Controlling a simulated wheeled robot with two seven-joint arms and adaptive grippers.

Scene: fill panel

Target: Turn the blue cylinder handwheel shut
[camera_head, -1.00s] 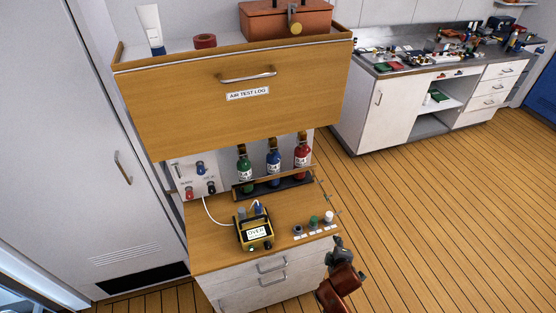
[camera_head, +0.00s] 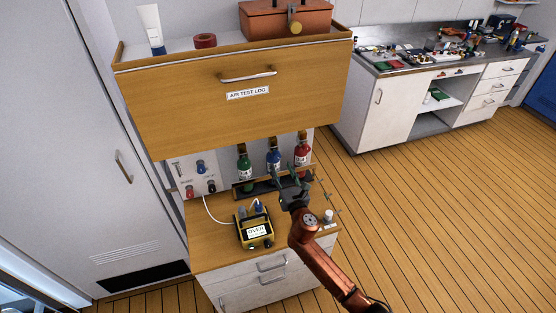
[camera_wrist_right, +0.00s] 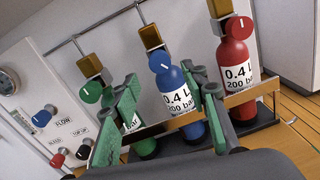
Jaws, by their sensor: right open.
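The blue cylinder (camera_head: 273,158) stands upright between a green and a red cylinder, behind a wooden rail. In the right wrist view its blue handwheel (camera_wrist_right: 162,62), with a white mark on its face, sits below a brass valve block. The blue cylinder's body (camera_wrist_right: 178,90) bears a "0.4 L 200 bar" label. My right gripper (camera_head: 285,171) is open in front of the rack. In the wrist view its green fingers (camera_wrist_right: 165,90) frame the blue cylinder, apart from the handwheel and with nothing between them. My left gripper is out of view.
The green cylinder (camera_head: 245,168) and red cylinder (camera_head: 303,150) flank closely; the left finger partly hides the green one in the wrist view. The rail (camera_wrist_right: 160,128) crosses in front. A yellow meter (camera_head: 255,232) stands on the counter. The drawer front (camera_head: 235,105) overhangs above.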

